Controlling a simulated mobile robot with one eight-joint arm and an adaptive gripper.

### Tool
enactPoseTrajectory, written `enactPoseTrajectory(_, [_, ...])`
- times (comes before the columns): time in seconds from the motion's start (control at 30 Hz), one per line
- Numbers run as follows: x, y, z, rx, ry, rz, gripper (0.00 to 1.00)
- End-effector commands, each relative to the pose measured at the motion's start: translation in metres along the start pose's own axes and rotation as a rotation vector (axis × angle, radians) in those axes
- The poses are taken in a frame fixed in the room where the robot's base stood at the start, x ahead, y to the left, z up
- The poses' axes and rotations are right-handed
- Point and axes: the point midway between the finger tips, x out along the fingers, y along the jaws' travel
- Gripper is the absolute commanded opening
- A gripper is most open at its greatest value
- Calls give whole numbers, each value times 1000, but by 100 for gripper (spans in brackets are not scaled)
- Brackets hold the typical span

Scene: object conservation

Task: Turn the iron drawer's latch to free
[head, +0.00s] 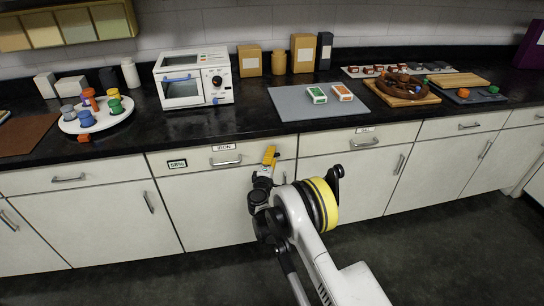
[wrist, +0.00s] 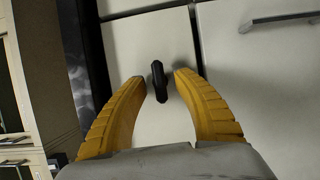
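The iron drawer (head: 200,170) is a white drawer front under the black counter. It carries an "IRON" label and a metal bar handle (head: 226,162), and looks closed. My gripper (head: 269,152) is at the drawer's right end. In the wrist view my gripper (wrist: 160,79) has its two yellow fingers apart. A small black latch (wrist: 158,82) shows in the gap between the fingertips, with space visible on both sides. It stands out from the white front. How far its depth overlaps the fingertips I cannot tell. In the head view the gripper largely hides the latch.
A small "58%" plate (head: 177,163) is on the drawer's left part. Another drawer (head: 340,142) with a handle is to the right. The counter above holds a white toaster oven (head: 195,80) and a grey mat (head: 310,112) with two small boxes. The floor in front is clear.

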Motion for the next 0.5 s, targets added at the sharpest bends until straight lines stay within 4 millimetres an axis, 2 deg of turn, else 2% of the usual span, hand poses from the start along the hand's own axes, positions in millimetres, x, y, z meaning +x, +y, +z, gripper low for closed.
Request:
enactPoseTrajectory(0.17, [-2,0,0,1,0,0,35])
enactPoseTrajectory(0.27, [-12,0,-1,1,0,0,35])
enactPoseTrajectory(0.5, [-63,0,0,1,1,0,35])
